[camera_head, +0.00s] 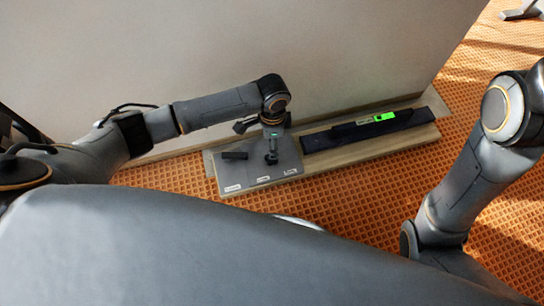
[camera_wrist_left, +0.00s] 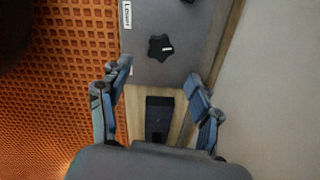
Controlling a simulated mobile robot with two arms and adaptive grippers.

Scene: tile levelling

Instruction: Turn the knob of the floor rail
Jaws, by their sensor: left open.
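A grey panel (camera_head: 262,176) with small white labels lies on a wooden board by the wall. Beside it, to the right, is the long black floor rail (camera_head: 340,136) with a lit green display. In the left wrist view a black star-shaped knob (camera_wrist_left: 160,47) with a white mark sits on the panel, beyond my fingertips. My left gripper (camera_head: 264,124) is above the panel's back part. In the wrist view it (camera_wrist_left: 157,76) is open and empty, with the dark rail end (camera_wrist_left: 158,118) showing between its fingers. My right gripper is out of view.
The wall (camera_head: 340,50) rises close behind the board. Orange patterned floor (camera_head: 330,195) is clear in front.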

